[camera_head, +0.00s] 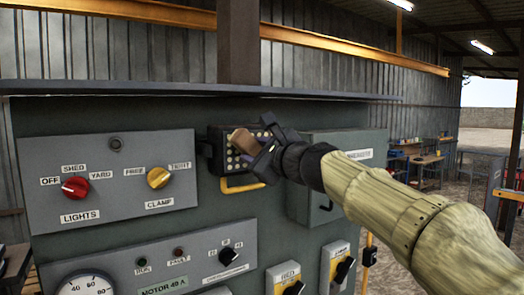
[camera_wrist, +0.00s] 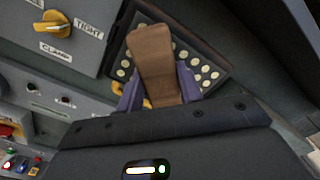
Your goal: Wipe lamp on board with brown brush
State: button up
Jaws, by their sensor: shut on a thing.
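The lamp (camera_head: 232,163) is a dark rectangular unit with rows of pale round LEDs, mounted on the grey-green board. In the wrist view the lamp (camera_wrist: 206,72) shows behind the brush. My gripper (camera_head: 262,148) is in front of the lamp. It is shut on the brown brush (camera_head: 243,140), whose brown body stretches across the middle of the lamp in the wrist view (camera_wrist: 152,55). The brush hides part of the LEDs. I cannot tell whether it touches the lamp face. The gripper's purple-grey fingers (camera_wrist: 158,92) flank the brush.
A panel with a red knob (camera_head: 75,187) and a yellow knob (camera_head: 158,178) is left of the lamp. A yellow handle (camera_head: 242,188) is just below the lamp. A grey box (camera_head: 310,200) protrudes at right, partly behind my arm. A ledge (camera_head: 170,90) runs above the board.

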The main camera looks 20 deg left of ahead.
jog(key=shift+s+f, duration=0.1)
jog(key=shift+s+d+b, duration=0.1)
jog(key=shift+s+b, duration=0.05)
jog(key=shift+b, duration=0.25)
jog(key=shift+b+v, duration=1.15)
jog(key=shift+v, duration=1.5)
jog(key=b+v, duration=0.1)
jog(key=v, duration=0.2)
